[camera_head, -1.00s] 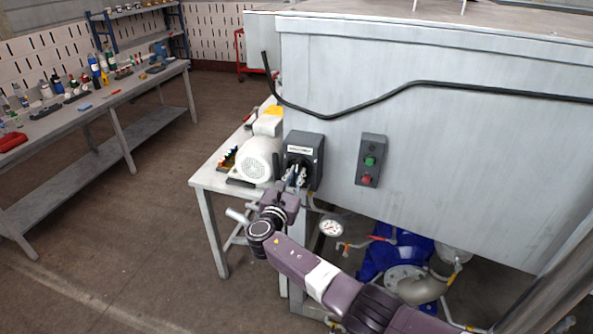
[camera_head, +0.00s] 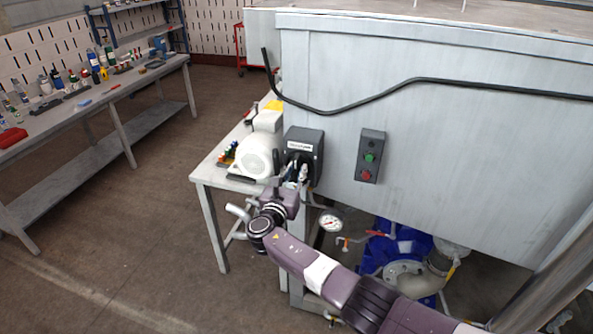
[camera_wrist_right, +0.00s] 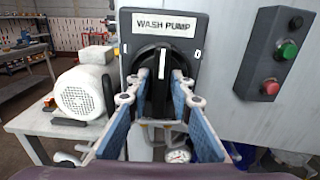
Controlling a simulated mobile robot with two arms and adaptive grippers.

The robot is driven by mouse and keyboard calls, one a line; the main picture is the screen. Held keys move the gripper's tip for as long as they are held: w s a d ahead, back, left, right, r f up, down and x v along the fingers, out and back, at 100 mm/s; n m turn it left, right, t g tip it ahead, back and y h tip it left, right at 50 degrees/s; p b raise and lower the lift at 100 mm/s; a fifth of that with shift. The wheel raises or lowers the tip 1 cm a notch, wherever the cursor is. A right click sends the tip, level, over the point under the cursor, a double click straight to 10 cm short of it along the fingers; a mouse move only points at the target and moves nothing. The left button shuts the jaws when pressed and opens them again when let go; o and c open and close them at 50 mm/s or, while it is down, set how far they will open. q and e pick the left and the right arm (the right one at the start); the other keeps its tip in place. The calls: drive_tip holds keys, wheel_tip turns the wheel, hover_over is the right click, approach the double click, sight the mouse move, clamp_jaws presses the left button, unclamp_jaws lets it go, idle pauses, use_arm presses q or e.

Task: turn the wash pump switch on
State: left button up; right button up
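The wash pump switch (camera_head: 303,149) is a dark box on the side of the grey metal cabinet. In the right wrist view its label reads WASH PUMP, and its black rotary knob (camera_wrist_right: 163,64) has a white line standing about upright. My right gripper (camera_head: 295,174) is at the front of the switch. In the wrist view its blue-padded fingers (camera_wrist_right: 160,88) are open, one on each side of the knob's raised handle. A narrow gap seems to show between fingertips and handle; contact is unclear. My left gripper is not in view.
A control box with a green button (camera_head: 370,157) and a red button (camera_head: 366,175) is on the cabinet right of the switch. A white motor (camera_head: 258,153) stands on a small table to the left. A black cable (camera_head: 375,98) runs above. A gauge (camera_head: 330,223) and pipes are below.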

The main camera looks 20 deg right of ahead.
drive_tip(key=shift+o, duration=0.7)
drive_tip(key=v, duration=1.2)
